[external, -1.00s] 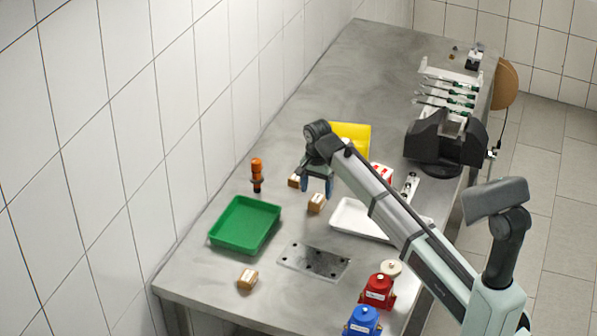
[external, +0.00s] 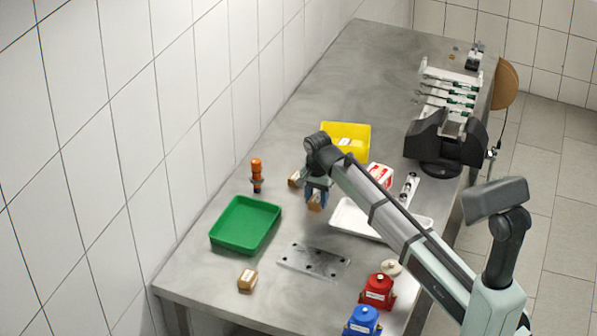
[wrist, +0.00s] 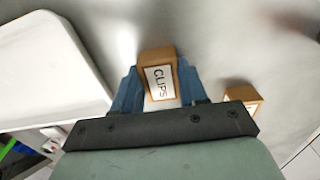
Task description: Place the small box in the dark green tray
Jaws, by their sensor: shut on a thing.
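My gripper (external: 317,192) is shut on a small brown box (external: 315,202), held between its blue fingers. In the wrist view the held box (wrist: 160,78) has a white label reading "CLIPS", with my gripper's fingers (wrist: 158,90) on both sides of it. The green tray (external: 245,224) lies to the left of my gripper in the external view and looks empty. A second small box (external: 294,180) is just left of my gripper, and it also shows in the wrist view (wrist: 242,97). A third small box (external: 248,279) lies in front of the green tray.
A white tray (external: 345,217) lies right of my gripper, and a yellow bin (external: 358,134) stands behind it. An orange-and-black tool (external: 257,175) stands behind the green tray. A metal plate (external: 313,261) and red (external: 377,292) and blue (external: 363,321) pump parts are nearer the front.

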